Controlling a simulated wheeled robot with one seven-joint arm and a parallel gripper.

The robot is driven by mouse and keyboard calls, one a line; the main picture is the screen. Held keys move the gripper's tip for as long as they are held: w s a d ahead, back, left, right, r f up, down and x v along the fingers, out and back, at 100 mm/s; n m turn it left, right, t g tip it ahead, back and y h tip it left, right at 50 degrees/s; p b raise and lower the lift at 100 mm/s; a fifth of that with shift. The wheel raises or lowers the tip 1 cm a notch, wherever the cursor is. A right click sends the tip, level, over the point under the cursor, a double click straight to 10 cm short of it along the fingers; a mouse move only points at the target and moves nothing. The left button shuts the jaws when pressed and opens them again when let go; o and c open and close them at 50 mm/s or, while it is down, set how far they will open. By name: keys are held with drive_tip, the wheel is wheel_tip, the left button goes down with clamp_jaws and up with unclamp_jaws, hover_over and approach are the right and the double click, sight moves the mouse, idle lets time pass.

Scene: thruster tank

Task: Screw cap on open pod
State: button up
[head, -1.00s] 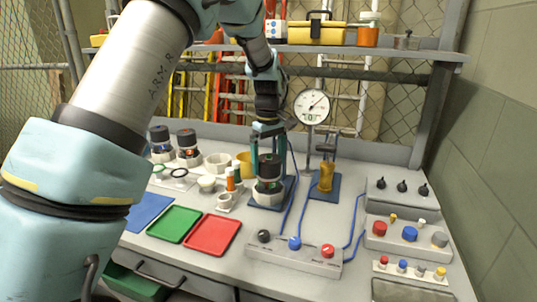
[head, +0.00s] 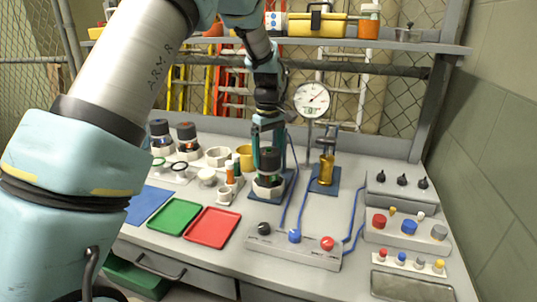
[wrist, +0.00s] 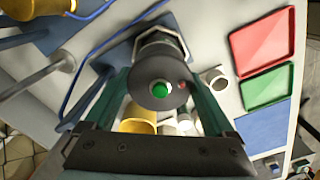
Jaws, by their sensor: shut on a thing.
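The pod (head: 268,181) stands upright in a pale hexagonal holder on a blue plate (head: 256,197) in the middle of the bench. A dark round cap (head: 269,158) is on top of it, in line with the pod. In the wrist view the cap (wrist: 159,96) shows end-on, with a green light at its centre and a small red spot. My gripper (head: 268,150) comes down from above with its two teal fingers on either side of the cap and is shut on it. The thread between cap and pod is hidden, so I cannot tell how tightly they are joined.
Two capped pods (head: 187,136) stand at the back left, beside white rings and small bottles. Green (head: 174,217) and red (head: 212,227) trays lie front left. A knob box (head: 294,247) is in front. A brass part (head: 326,168) and a gauge (head: 312,98) stand to the right.

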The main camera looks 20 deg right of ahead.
drive_tip(key=c, duration=0.4)
drive_tip(key=shift+o, duration=0.2)
drive_tip(key=m+p, duration=0.1)
drive_tip(key=m, duration=0.6)
drive_tip(key=m+p, duration=0.1)
drive_tip(key=m, duration=0.3)
drive_tip(key=shift+m, duration=0.4)
drive_tip(key=m+p, duration=0.1)
drive_tip(key=m, duration=0.4)
drive_tip(key=shift+p, duration=0.4)
drive_tip(key=o, duration=1)
drive_tip(key=shift+c, duration=0.2)
